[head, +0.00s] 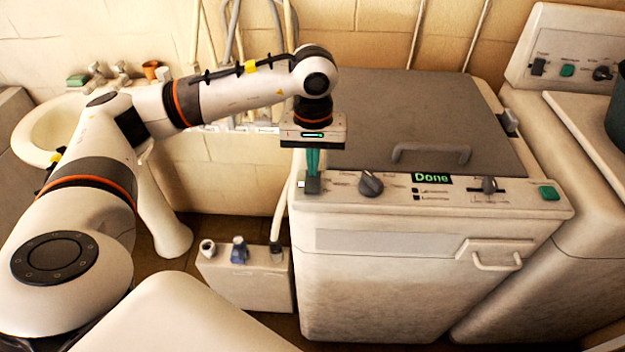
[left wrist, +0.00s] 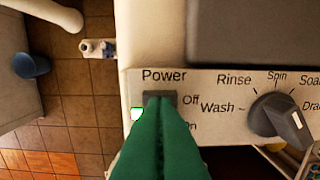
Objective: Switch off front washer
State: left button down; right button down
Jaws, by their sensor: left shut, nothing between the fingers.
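The front washer (head: 400,285) is a white machine with a grey lid and a control panel along its front. Its display (head: 431,178) reads "Done" in green. The power switch (head: 312,187) is a dark rocker at the panel's left end, labelled Power, with Off above On in the left wrist view (left wrist: 168,95). My right gripper is out of view.
The dial (head: 371,184), slider knob (head: 489,186) and green button (head: 549,193) sit farther right on the panel. A lid handle (head: 431,153) rises behind it. A second machine (head: 560,70) stands at right. A washbasin (head: 40,135) is at left, and a low pipe box (head: 245,278) stands beside the washer.

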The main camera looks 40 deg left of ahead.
pick_arm(q)
jog(key=shift+f+b, duration=0.3)
jog(key=shift+f, duration=0.05)
jog(key=shift+r, duration=0.1)
jog(key=shift+r+p, duration=1.8)
jog(key=shift+r, duration=1.65)
